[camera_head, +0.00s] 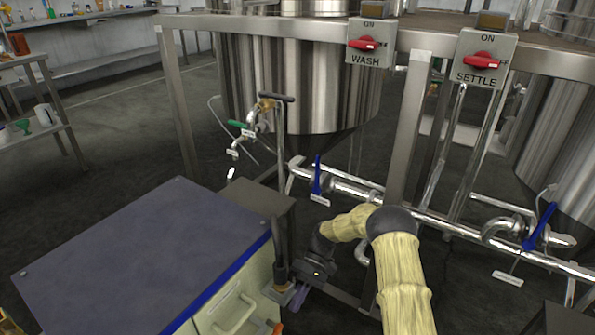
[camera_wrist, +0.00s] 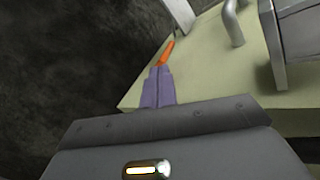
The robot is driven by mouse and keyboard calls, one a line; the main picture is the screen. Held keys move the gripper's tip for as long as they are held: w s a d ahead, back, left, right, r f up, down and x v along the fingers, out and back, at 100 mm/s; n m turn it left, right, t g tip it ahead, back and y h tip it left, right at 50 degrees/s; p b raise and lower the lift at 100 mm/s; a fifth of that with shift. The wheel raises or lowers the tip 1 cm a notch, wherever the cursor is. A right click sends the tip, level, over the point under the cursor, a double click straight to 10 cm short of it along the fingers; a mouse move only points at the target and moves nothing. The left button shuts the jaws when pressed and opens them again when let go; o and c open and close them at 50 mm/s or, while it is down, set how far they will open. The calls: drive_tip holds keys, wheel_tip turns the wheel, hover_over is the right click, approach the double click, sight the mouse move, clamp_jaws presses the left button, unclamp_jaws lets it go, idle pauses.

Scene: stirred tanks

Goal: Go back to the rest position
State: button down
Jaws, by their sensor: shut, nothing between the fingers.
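My gripper (camera_head: 298,297) is low beside the right end of the cabinet, with my pale yellow arm reaching down to it from the right. In the wrist view its two purple fingers (camera_wrist: 158,88) are together with nothing between them. An orange piece (camera_wrist: 166,52) shows just beyond the fingertips, over a pale green surface (camera_wrist: 205,75). I cannot tell whether the fingers touch it. The orange piece also shows at the bottom of the head view (camera_head: 278,327).
A dark-topped cabinet (camera_head: 140,255) fills the lower left. A steel frame carries the WASH switch (camera_head: 365,43) and SETTLE switch (camera_head: 483,60). Pipes with blue-handled valves (camera_head: 317,178) run below the steel tank (camera_head: 300,85). Open floor (camera_head: 110,140) lies left of the frame.

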drive_tip(key=s+d+r+m+t+h+p, duration=0.2)
drive_tip(key=s+d+r+t+p, duration=0.25)
drive_tip(key=r, duration=0.75)
drive_tip(key=s+d+r+m+t+h+p, duration=0.2)
drive_tip(key=s+d+r+t+p, duration=0.3)
drive_tip(key=r, duration=0.6)
drive_tip(key=s+d+r+m+t+h+p, duration=0.25)
drive_tip(key=s+d+r+p, duration=0.3)
drive_tip(key=r, duration=0.65)
wheel_tip(320, 180, up, 38)
drive_tip(key=p, duration=3.7)
drive_tip(key=shift+w+d+f+t+y, duration=0.2)
drive_tip(key=shift+t+y, duration=0.1)
drive_tip(key=shift+y, duration=0.05)
drive_tip(key=shift+f, duration=0.1)
